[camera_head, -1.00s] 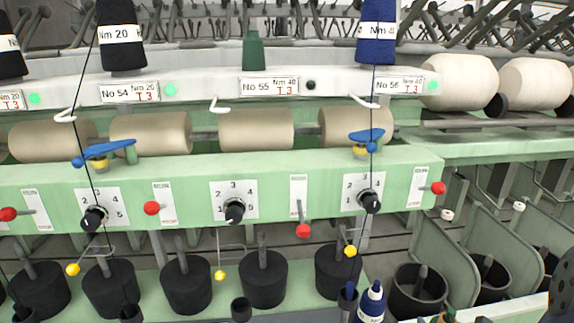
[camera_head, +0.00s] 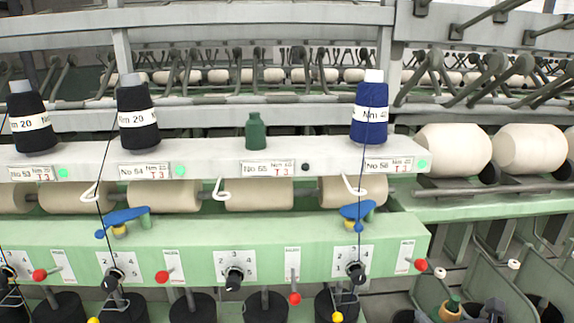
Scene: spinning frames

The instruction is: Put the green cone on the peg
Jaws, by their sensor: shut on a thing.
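The green cone (camera_head: 450,308), with a tan tip, shows at the bottom edge right of centre; its lower part is cut off by the frame. My gripper (camera_head: 484,309), dark grey, is beside it at the bottom edge, shut on the cone; its fingers show only partly. The dark green peg (camera_head: 256,131) stands upright and bare on the white rail (camera_head: 218,153), above the No 55 label. The cone is below and to the right of the peg, well apart from it.
Black cones (camera_head: 137,115) stand on the rail left of the peg and a blue cone (camera_head: 369,112) right of it. Threads run down from these cones. A green panel (camera_head: 195,240) with knobs and red levers lies below. The space directly around the peg is free.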

